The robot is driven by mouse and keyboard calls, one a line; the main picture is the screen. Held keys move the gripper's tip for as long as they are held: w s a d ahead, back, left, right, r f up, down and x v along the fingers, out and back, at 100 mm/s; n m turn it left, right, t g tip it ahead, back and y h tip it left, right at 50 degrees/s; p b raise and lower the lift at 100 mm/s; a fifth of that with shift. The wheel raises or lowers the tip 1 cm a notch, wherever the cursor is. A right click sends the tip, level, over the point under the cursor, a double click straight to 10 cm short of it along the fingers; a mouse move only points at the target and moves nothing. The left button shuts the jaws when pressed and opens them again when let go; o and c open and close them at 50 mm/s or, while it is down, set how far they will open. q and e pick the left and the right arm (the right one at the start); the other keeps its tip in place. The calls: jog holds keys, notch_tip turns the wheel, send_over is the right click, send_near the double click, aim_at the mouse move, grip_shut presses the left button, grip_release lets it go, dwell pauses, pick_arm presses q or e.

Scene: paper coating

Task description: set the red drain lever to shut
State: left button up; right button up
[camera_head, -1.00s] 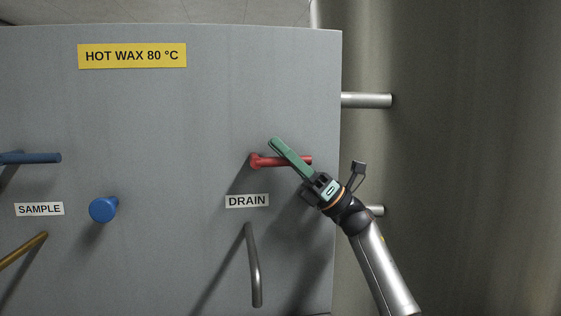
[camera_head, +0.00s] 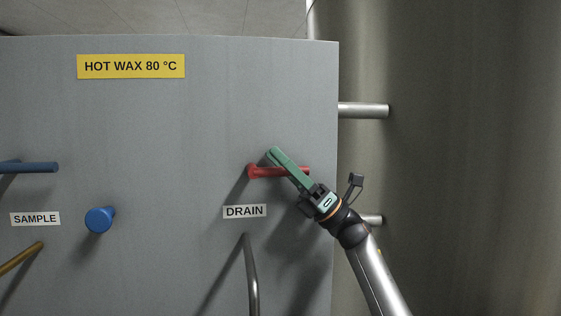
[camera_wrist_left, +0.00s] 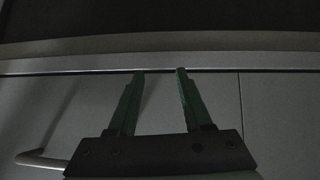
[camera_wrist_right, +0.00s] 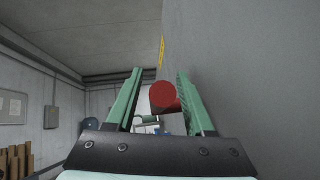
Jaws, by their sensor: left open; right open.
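The red drain lever (camera_head: 262,171) sticks out level to the right on the grey panel, above the DRAIN label (camera_head: 245,211). My right gripper (camera_head: 272,154) reaches in from the lower right, and its green fingers cross in front of the lever. In the right wrist view the lever's round red end (camera_wrist_right: 163,95) lies between the two open fingers (camera_wrist_right: 160,85), nearer the right one. I cannot tell whether it touches. My left gripper (camera_wrist_left: 160,72) is open and empty in the left wrist view, near a pale panel edge; it is not in the head view.
A blue lever (camera_head: 35,168), a blue knob (camera_head: 99,220) and the SAMPLE label (camera_head: 35,218) are to the left. A grey bent pipe (camera_head: 251,275) is below DRAIN. A yellow HOT WAX 80 °C sign (camera_head: 131,66) is above. A pipe (camera_head: 363,110) leaves the panel's right side.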

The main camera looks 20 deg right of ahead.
jog(key=shift+s+d+f, duration=0.1)
jog(key=shift+d+f, duration=0.15)
jog(key=shift+f, duration=0.05)
jog(key=s+d, duration=0.5)
jog(key=d, duration=0.6)
jog(key=shift+s+f, duration=0.15)
jog(key=shift+s, duration=0.05)
